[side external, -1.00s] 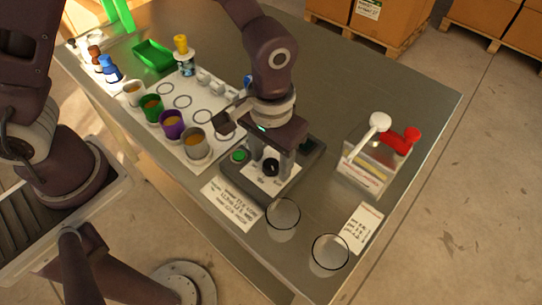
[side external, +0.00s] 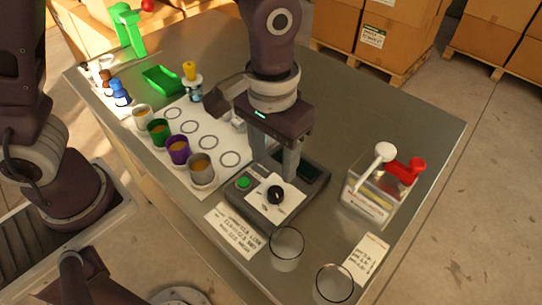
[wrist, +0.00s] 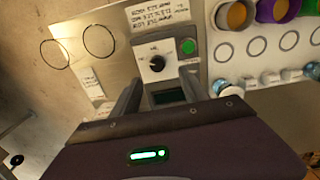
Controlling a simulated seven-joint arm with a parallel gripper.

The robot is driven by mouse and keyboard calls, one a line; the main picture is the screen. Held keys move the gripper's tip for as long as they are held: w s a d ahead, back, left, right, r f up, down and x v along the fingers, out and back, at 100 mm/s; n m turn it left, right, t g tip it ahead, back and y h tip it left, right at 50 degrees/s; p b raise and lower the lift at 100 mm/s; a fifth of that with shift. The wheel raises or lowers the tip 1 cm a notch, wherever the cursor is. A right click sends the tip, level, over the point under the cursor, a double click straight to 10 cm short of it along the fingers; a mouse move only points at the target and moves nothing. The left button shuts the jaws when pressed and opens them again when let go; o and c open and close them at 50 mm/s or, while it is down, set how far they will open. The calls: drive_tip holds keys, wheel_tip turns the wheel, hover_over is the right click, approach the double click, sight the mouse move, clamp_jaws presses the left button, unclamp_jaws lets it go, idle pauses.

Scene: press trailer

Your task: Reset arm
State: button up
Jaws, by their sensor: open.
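My gripper (side external: 277,165) is open, pointing down, with nothing between its fingers. It is above the back of a dark device (side external: 312,192) with a black knob (side external: 276,195), a green button (side external: 243,183) and a small dark screen. In the wrist view my gripper's fingers (wrist: 158,88) stand on either side of the screen (wrist: 169,96), with the knob (wrist: 157,63) beyond it. The fingers appear clear of the device.
Several cups, including a purple cup (side external: 178,150), line the white sheet's left edge. A clear box (side external: 372,200) with white and red handles stands right. Two clear glasses, one the nearer glass (side external: 333,284), stand in front. A green tray (side external: 162,80) lies at the back.

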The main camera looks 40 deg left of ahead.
drive_tip(key=s+a+r+t, duration=0.2)
drive_tip(key=a+r, duration=0.5)
drive_tip(key=r, duration=0.2)
drive_tip(key=s+a+r+t, duration=0.3)
drive_tip(key=s+a+r, duration=0.1)
drive_tip(key=s+a, duration=0.5)
drive_tip(key=shift+s+a, duration=0.25)
drive_tip(key=shift+s, duration=0.7)
